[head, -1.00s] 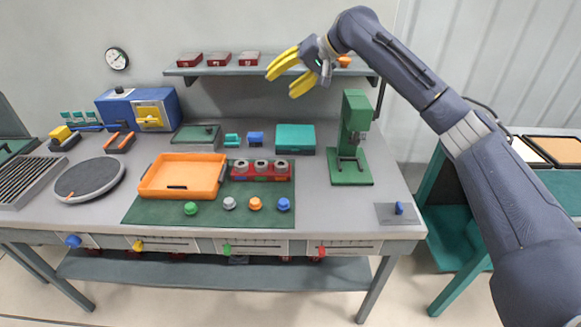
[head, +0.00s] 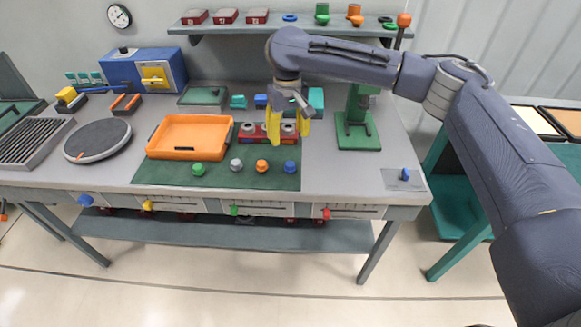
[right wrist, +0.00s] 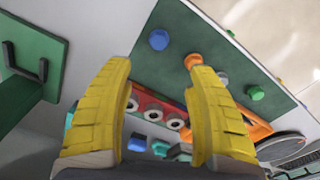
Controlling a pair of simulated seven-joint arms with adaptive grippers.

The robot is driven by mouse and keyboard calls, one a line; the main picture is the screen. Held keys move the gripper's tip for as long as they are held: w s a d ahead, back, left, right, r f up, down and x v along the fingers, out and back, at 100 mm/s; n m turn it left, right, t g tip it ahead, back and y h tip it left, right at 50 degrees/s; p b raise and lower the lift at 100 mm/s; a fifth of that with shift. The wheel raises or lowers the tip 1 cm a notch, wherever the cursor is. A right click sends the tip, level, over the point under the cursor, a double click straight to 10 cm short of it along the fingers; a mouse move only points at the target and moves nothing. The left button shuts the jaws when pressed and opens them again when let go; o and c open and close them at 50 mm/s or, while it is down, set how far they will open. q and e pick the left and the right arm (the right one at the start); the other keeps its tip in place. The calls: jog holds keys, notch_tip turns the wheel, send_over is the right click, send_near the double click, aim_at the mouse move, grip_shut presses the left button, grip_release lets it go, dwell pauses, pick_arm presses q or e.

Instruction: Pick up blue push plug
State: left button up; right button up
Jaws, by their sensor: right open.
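The blue push plug (head: 290,167) stands at the right end of a row of plugs on the green mat, beside the orange plug (head: 262,166). It also shows in the right wrist view (right wrist: 158,39), beyond the fingertips. My right gripper (head: 290,140) points down with yellow fingers open and empty, above the red block with grey sockets (head: 262,131), behind the row of plugs. In the right wrist view its fingers (right wrist: 158,75) are spread wide with nothing between them. My left gripper is not in view.
The orange tray (head: 190,137) lies left of the block. A grey plug (head: 236,165) and a green plug (head: 198,169) stand in the same row. The green press (head: 358,130) stands to the right. Another small blue piece (head: 405,174) sits at the table's right front.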

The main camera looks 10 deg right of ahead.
aim_at(289, 162)
jog(key=shift+w+d+f, duration=0.1)
jog(key=shift+d+f, duration=0.05)
jog(key=shift+f, duration=6.55)
grip_shut()
